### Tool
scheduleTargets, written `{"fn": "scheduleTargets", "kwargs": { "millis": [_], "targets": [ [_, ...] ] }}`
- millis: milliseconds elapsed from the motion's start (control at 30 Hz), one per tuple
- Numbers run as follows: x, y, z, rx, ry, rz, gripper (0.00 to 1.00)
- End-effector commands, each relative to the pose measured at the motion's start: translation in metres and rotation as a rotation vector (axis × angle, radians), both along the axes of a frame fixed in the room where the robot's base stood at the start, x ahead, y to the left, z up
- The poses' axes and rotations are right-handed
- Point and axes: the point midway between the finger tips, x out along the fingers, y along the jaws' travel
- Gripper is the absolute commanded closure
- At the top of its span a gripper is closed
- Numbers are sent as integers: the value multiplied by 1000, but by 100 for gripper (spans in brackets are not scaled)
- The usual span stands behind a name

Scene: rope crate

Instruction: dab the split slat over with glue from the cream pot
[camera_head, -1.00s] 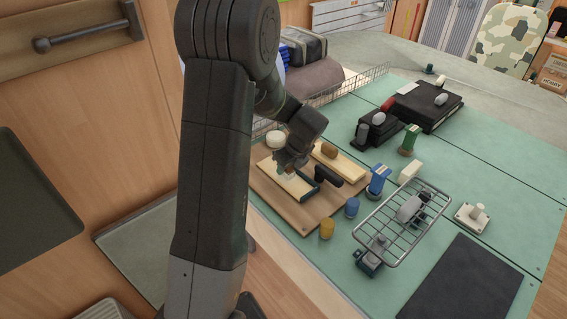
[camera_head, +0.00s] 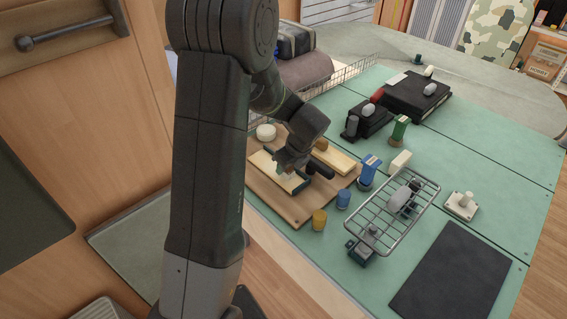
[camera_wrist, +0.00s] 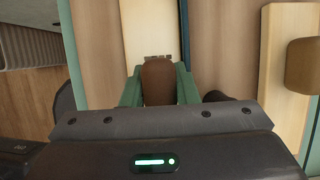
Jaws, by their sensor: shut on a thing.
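My gripper (camera_head: 287,172) is shut on a brown-handled tool (camera_wrist: 158,82), likely a brush; its lower end is mostly hidden. The green fingers stand on both sides of the brown handle in the wrist view. It is over a pale slat (camera_head: 263,165) on the wooden board; this slat also shows in the wrist view (camera_wrist: 150,25). Small dark marks show on the slat just beyond the handle; I cannot tell whether they are bristles or the split. A round cream pot (camera_head: 265,132) stands at the board's back left corner, behind my gripper.
A second pale slat (camera_head: 338,160) with a brown block (camera_head: 320,145) lies to the right on the wooden board (camera_head: 290,208). A yellow pot (camera_head: 319,219), blue pot (camera_head: 343,198) and wire rack (camera_head: 395,215) stand in front and right. A dark mat (camera_head: 455,270) lies front right.

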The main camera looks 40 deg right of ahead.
Motion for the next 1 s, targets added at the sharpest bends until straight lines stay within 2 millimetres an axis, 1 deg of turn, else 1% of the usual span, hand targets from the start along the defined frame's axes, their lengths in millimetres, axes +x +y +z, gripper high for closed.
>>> {"fn": "scheduleTargets", "kwargs": {
  "millis": [267, 800, 1000],
  "targets": [
    [-2, -1, 0, -1, -1, 0, 91],
    [-35, -4, -3, 0, 1, -1, 91],
    [-33, -3, -3, 2, 2, 1, 91]
  ]
}}
